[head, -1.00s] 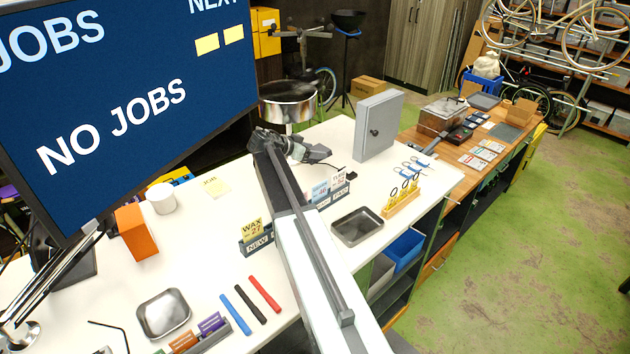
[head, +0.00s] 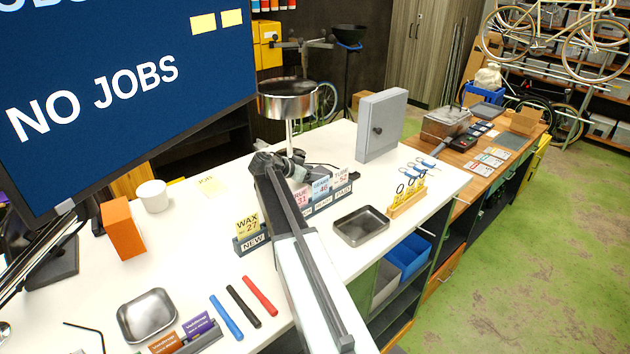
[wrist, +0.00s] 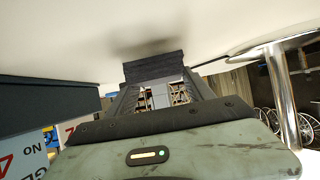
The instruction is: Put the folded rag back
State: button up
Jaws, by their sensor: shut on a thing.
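My gripper (wrist: 154,84) is shut on a dark grey piece (wrist: 153,67) with fine ridges, which looks like the folded rag. In the wrist view, which is upside down, this piece is close to the white bench top (wrist: 60,40) and a soft shadow lies beside it. I cannot tell whether it touches the bench. In the head view my gripper (head: 292,161) is over the far part of the bench, behind the card racks and near the round metal bowl's stand. The rag is hard to make out there.
A card rack (head: 325,203) and the wax card holder (head: 248,242) stand close to my arm. The metal bowl on a post (head: 288,98) stands behind my gripper. A grey cabinet (head: 380,123) and an empty tray (head: 361,226) are to the right. Bare bench lies left of the gripper.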

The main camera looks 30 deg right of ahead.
jog(key=shift+r, duration=0.15)
jog(key=o, duration=1.3)
jog(key=shift+o, duration=0.2)
jog(key=shift+r, duration=0.15)
jog(key=p+v, duration=0.6)
jog(key=v, duration=0.4)
jog(key=shift+s+a+r, duration=0.15)
jog(key=shift+a+r, duration=0.1)
jog(key=shift+a, duration=0.05)
jog(key=shift+a+r, duration=0.1)
jog(key=shift+a, duration=0.4)
